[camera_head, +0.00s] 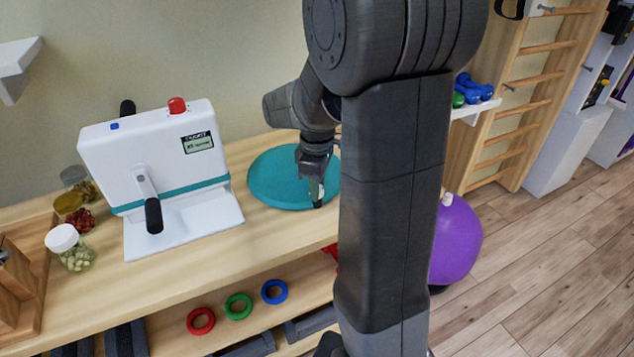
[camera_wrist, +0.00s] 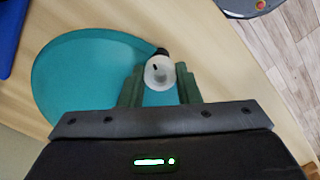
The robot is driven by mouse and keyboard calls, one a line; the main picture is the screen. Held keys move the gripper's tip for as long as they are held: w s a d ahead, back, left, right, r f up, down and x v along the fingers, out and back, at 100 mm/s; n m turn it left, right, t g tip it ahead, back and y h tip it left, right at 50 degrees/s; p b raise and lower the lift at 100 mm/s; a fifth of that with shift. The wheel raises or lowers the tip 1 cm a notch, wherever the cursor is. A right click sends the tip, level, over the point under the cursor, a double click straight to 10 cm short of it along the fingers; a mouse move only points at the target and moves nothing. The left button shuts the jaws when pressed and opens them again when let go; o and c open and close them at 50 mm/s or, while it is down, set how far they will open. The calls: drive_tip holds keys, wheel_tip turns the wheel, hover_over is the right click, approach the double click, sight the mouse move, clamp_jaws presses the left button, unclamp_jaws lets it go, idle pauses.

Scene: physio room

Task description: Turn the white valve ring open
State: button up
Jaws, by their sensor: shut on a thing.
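The white valve ring (camera_wrist: 158,73) sits between my fingertips in the wrist view, with a small dark mark on its face. A black nozzle (camera_wrist: 162,51) shows just beyond it, at the edge of the teal cushion (camera_wrist: 75,85). My gripper (camera_wrist: 160,88) is shut on the ring, one green-grey finger on each side. In the head view my gripper (camera_head: 316,190) points down over the right front part of the teal cushion (camera_head: 270,180). There the ring is mostly hidden by the fingers.
A white machine (camera_head: 160,165) with a black-handled lever stands left on the wooden counter (camera_head: 200,250). Jars (camera_head: 72,248) stand at its left. Red, green and blue rings (camera_head: 238,306) lie on the lower shelf. A purple ball (camera_head: 456,240) is on the right, behind my arm.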

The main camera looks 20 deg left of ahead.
idle(0.3)
drive_tip(key=o, duration=1)
